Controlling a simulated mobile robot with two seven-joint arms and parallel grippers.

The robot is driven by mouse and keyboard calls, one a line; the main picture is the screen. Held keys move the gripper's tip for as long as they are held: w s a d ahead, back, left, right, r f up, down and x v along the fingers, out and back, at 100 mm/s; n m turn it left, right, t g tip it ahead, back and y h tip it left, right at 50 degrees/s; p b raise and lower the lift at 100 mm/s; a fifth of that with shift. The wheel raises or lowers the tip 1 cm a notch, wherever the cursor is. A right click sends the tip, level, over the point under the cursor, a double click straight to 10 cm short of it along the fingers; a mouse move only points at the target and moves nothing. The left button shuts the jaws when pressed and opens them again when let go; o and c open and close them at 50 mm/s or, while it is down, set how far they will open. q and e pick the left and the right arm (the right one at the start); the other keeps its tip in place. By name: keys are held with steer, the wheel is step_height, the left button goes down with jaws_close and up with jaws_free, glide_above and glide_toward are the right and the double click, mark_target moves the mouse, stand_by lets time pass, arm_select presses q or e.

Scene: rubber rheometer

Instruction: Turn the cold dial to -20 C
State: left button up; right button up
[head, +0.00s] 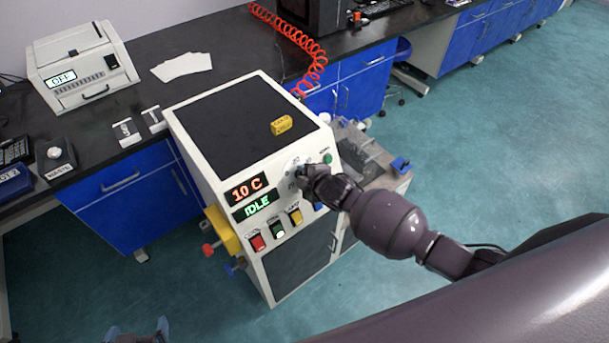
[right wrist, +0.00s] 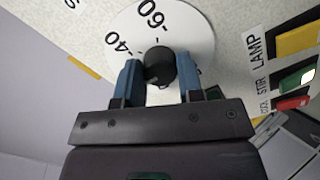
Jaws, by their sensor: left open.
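The cold dial is a black knob (right wrist: 160,68) on a round white scale plate (right wrist: 190,25); "-40" and "-60" show on the plate in the right wrist view. In the head view the plate (head: 291,164) is partly hidden by my right gripper (head: 303,172). My right gripper's blue fingers (right wrist: 160,82) are closed on both sides of the knob. The machine's red display (head: 247,189) reads 10 C, and the green display (head: 256,206) below reads IDLE. My left gripper (head: 138,331) shows only its fingertips, apart, at the bottom edge, away from the machine.
Red, green and yellow rocker switches (head: 277,230) sit below the displays. A yellow block (head: 281,125) lies on the machine's dark top. A metal bath with blue fittings (head: 399,164) stands to the right. A coiled red hose (head: 300,40) hangs behind.

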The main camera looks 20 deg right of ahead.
steer(key=o, duration=0.4)
steer(key=shift+o, duration=0.2)
steer(key=v, duration=1.1)
steer(key=shift+w, duration=0.1)
steer(key=s+d+f+m+h+b, duration=0.1)
steer(key=s+d+f+m, duration=0.2)
steer(key=s+m, duration=0.4)
steer(key=s+d+f+m+h+b, duration=0.2)
steer(key=s+d+f+m, duration=0.2)
steer(key=s+m, duration=0.4)
steer(key=s+d, duration=0.1)
steer(key=s, duration=0.2)
steer(key=shift+f, duration=0.3)
